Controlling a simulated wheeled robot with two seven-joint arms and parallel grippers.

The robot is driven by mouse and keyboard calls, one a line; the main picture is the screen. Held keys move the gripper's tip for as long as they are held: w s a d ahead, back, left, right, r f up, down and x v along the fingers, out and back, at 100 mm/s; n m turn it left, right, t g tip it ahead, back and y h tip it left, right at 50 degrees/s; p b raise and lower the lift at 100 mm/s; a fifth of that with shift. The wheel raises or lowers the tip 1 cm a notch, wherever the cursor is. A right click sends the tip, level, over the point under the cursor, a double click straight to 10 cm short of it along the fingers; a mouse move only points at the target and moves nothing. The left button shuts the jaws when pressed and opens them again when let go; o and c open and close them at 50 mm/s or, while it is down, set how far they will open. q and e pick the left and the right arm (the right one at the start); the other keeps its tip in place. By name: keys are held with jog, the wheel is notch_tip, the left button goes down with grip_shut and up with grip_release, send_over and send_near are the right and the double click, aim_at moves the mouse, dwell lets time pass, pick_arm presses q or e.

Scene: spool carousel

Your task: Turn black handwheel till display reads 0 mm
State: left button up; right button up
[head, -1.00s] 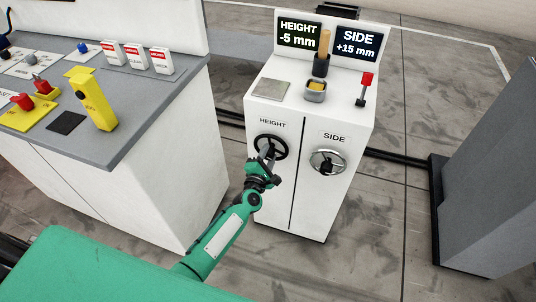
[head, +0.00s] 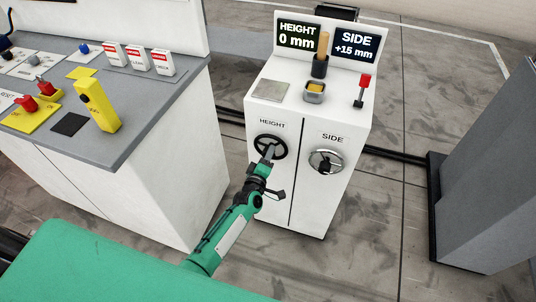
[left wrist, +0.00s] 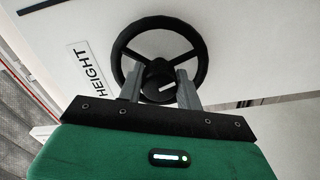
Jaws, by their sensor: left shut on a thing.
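The black handwheel (head: 271,147) sits under the HEIGHT label on the white cabinet's front. My left gripper (head: 268,153) reaches it from below and is shut on its hub. In the left wrist view the two grey fingers (left wrist: 158,90) lie on either side of the hub, inside the handwheel's rim (left wrist: 128,35). The HEIGHT display (head: 297,37) reads 0 mm. The SIDE display (head: 356,45) reads +15 mm. My right gripper is not in view.
A chrome handwheel (head: 326,161) sits close to the right under the SIDE label. A red-topped lever (head: 362,90), a cup (head: 314,92) and a brush-like handle (head: 322,55) stand on the cabinet top. A grey-topped bench (head: 150,105) is at left, a grey block (head: 490,180) at right.

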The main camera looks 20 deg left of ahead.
pick_arm(q)
jog(key=shift+m, duration=0.5)
jog(key=shift+f, duration=0.1)
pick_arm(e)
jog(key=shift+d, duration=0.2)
pick_arm(q)
jog(key=shift+m, duration=0.3)
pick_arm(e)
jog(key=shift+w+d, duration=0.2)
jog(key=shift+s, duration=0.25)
